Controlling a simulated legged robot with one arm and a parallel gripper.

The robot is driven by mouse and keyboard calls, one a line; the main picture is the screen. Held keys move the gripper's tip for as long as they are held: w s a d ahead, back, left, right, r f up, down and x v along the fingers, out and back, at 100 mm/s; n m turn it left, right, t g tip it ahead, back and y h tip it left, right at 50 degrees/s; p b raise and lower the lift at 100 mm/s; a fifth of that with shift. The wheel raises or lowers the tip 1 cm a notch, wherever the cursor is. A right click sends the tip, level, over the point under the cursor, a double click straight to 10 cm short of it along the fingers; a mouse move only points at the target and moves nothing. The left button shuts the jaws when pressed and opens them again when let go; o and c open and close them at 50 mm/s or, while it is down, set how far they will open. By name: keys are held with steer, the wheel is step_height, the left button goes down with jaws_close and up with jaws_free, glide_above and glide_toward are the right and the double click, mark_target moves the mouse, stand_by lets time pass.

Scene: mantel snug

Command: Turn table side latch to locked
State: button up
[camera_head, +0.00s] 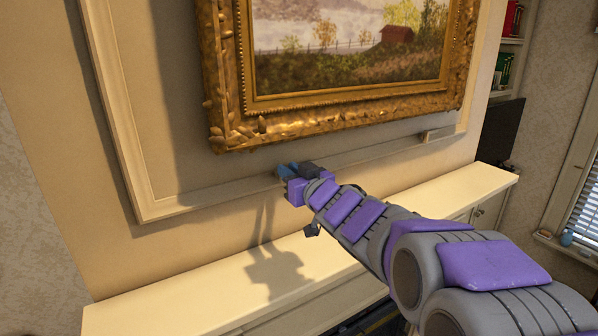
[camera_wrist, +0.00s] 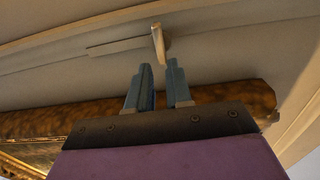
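A pale latch lever (camera_wrist: 158,44) stands out from a flat, light-coloured plate (camera_wrist: 118,46) on the wall in the wrist view. My gripper (camera_wrist: 159,66) has two blue fingers with a clear gap between them. The lever lies just beyond the fingertips, roughly in line with the gap, and nothing is held. In the head view my gripper (camera_head: 286,171) is at the wall trim below the gold picture frame. The lever by the gripper cannot be made out there. A similar plate (camera_head: 438,133) sits on the trim farther right.
The gold-framed painting (camera_head: 228,100) hangs just above my gripper. A cream mantel shelf (camera_head: 215,285) runs below my arm. A dark screen (camera_head: 500,132) and bookshelves (camera_head: 510,55) stand at the right. The wall to the left is bare apart from moulding (camera_head: 120,120).

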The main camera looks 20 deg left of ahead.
steer(key=shift+s+a+r, duration=0.2)
steer(key=shift+s+a, duration=0.05)
steer(key=shift+a, duration=0.1)
jaws_close()
